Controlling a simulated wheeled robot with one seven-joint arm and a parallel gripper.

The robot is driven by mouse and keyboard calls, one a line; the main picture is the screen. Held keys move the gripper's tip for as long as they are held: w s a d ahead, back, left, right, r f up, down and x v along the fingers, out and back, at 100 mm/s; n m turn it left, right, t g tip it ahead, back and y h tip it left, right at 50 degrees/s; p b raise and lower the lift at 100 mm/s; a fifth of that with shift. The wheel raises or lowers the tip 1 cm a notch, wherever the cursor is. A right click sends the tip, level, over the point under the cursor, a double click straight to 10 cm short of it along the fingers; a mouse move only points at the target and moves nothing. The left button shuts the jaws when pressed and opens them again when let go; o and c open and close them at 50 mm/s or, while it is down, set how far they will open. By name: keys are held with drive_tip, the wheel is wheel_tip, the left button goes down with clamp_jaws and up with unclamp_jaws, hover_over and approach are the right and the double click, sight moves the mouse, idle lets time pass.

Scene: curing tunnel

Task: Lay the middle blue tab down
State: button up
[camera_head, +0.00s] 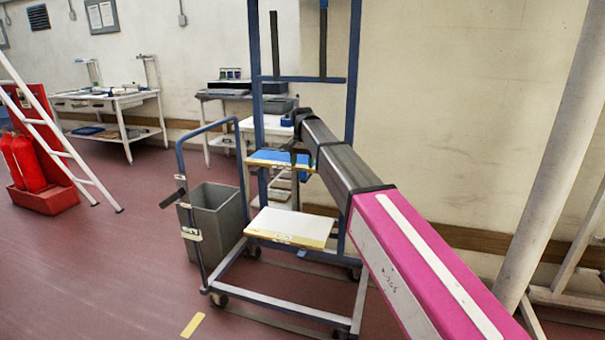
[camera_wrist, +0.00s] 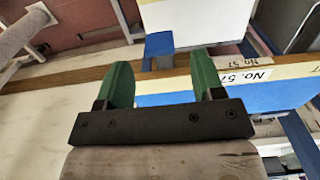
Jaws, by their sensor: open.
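In the head view a blue panel (camera_head: 278,157) with a pale wooden front edge sits at mid height on the blue wheeled rack, above a white panel (camera_head: 290,224). I cannot tell for certain which part is the middle blue tab. My gripper (camera_wrist: 165,88) shows in the wrist view with two green fingers apart and nothing held between them. A blue panel (camera_wrist: 275,97) with a "No. 57" label on its edge lies beside and beyond the right finger; whether they touch is unclear. In the head view my arm partly hides the rack's right side.
The blue rack frame (camera_head: 253,50) rises behind my arm. A grey bin (camera_head: 214,215) stands at its left. A white ladder (camera_head: 60,140) and red extinguishers (camera_head: 25,160) are far left. A pale pipe (camera_head: 555,160) stands at the right. Floor at the front left is mostly clear.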

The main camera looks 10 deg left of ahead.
sight(302, 172)
drive_tip(key=shift+f, duration=2.2)
drive_tip(key=c, duration=0.9)
